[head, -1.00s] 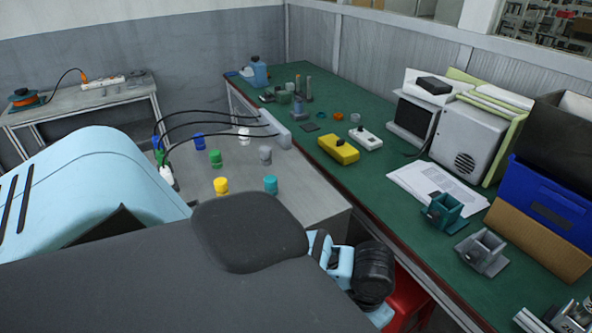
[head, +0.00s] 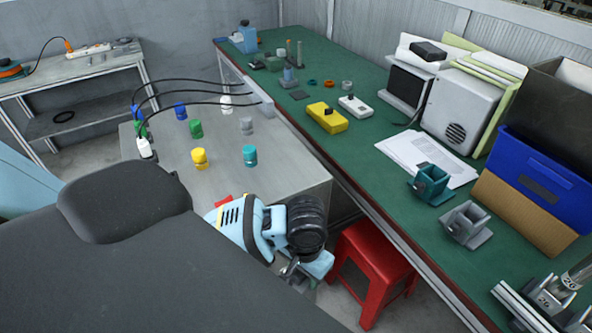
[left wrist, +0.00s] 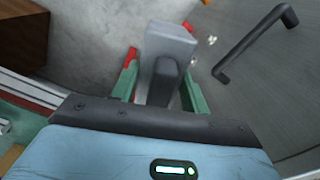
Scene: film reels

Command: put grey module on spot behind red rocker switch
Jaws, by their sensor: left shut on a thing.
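My left gripper (left wrist: 160,88) has green fingers on both sides of a grey block with a darker raised part, apparently the grey module (left wrist: 172,42), and is shut on it. In the head view my left wrist hangs beside the front right corner of the grey cabinet. Its fingers and the held module are not clearly visible there. My right gripper is not in view.
A grey cabinet top (head: 215,185) carries several coloured knobs and black cables. A green bench (head: 385,185) runs along the right with a yellow box (head: 327,117), a white switch box (head: 355,106) and grey and teal holders. A red stool (head: 372,262) stands below.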

